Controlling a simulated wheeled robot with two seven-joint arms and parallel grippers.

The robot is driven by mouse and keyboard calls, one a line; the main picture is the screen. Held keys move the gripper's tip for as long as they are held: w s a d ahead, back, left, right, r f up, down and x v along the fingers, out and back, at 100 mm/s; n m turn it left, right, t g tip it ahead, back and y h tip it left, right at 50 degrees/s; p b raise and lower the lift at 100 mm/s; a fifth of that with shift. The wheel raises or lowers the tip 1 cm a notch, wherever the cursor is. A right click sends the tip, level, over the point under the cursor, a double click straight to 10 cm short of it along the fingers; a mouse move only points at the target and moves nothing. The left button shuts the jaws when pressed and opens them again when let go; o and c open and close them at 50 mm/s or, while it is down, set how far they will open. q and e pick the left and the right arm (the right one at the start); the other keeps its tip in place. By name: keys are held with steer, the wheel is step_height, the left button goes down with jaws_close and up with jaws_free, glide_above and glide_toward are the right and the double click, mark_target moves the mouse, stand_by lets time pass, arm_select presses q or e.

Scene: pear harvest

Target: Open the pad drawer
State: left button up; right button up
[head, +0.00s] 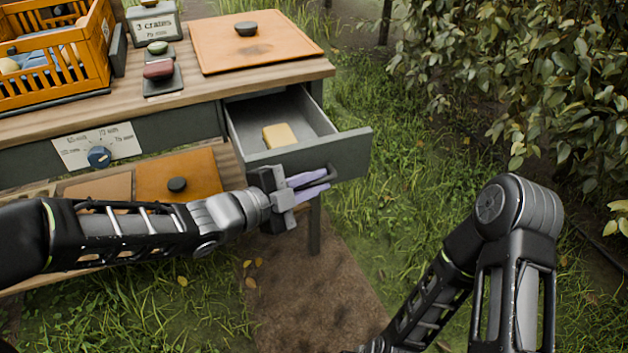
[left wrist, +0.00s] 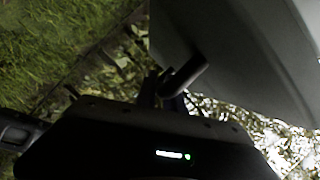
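The pad drawer (head: 343,153) stands pulled out from the right end of the bench, with a yellow pad (head: 279,137) lying inside. My left gripper (head: 311,183) is at the drawer's front, its purple fingers closed around the dark handle (head: 327,186). In the left wrist view the grey drawer front (left wrist: 235,55) fills the upper right, and the handle (left wrist: 185,75) meets the fingers, which are mostly dark and hidden there. My right arm stands at the lower right, and its gripper is out of the picture.
Grass and bushes lie to the right.

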arm_select(q)
steer(key=shift+o, duration=1)
steer(key=shift+a, duration=0.1)
steer(key=shift+s+a+r, duration=0.15)
steer(key=shift+a, duration=0.1)
steer(key=p+v, duration=0.3)
steer(key=v, duration=0.4)
steer(key=shift+s, duration=0.1)
